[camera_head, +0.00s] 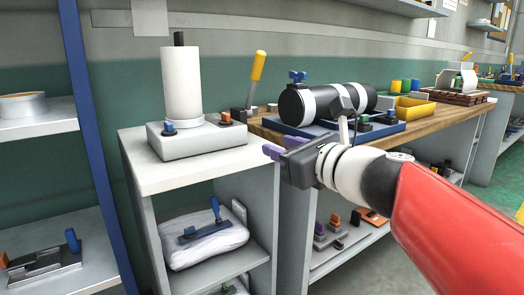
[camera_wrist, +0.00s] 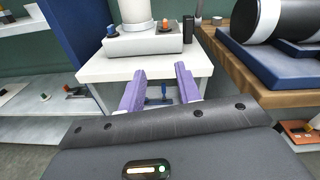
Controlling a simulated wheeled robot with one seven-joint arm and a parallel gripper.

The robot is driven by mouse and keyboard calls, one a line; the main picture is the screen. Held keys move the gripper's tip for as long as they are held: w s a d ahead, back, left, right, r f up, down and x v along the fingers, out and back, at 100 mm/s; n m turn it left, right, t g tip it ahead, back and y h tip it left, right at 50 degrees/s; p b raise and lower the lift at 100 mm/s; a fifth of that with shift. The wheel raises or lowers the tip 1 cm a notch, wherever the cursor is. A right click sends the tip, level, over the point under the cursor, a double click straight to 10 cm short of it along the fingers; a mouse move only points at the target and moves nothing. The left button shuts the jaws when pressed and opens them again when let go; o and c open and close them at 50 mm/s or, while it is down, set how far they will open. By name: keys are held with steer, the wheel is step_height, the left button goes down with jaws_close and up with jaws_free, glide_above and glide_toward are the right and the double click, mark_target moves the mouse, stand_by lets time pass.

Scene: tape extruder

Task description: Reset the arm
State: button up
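My gripper (camera_head: 272,147) is held in the air in front of the workbench, at the end of my red and white arm. In the wrist view its two purple fingers (camera_wrist: 159,88) stand apart with a clear gap between them. Nothing is held between the fingers. Through the gap, the front edge of the white cabinet and a blue-handled tool below it show. The gripper appears clear of all objects.
A white cabinet (camera_head: 160,178) bears a grey device (camera_head: 195,140) with a white cylinder (camera_head: 182,85). A black and white roller machine (camera_head: 325,104) on a blue base sits on the wooden bench (camera_head: 428,114). Metal shelves (camera_head: 40,128) stand at left.

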steer(key=s+d+f+n+g+h+p, duration=0.2)
steer(key=s+f+n+g+h+p, duration=0.3)
steer(key=s+f+n, duration=0.8)
steer(key=s+d+f+n+g+h+p, duration=0.3)
steer(key=d+n, duration=0.6)
steer(key=n, duration=0.5)
steer(key=s+f+h, duration=0.1)
steer(key=s+h, duration=0.1)
steer(key=shift+s+d+f+g+p, duration=0.2)
steer(key=shift+s+f+g+p, duration=0.1)
steer(key=shift+s, duration=0.1)
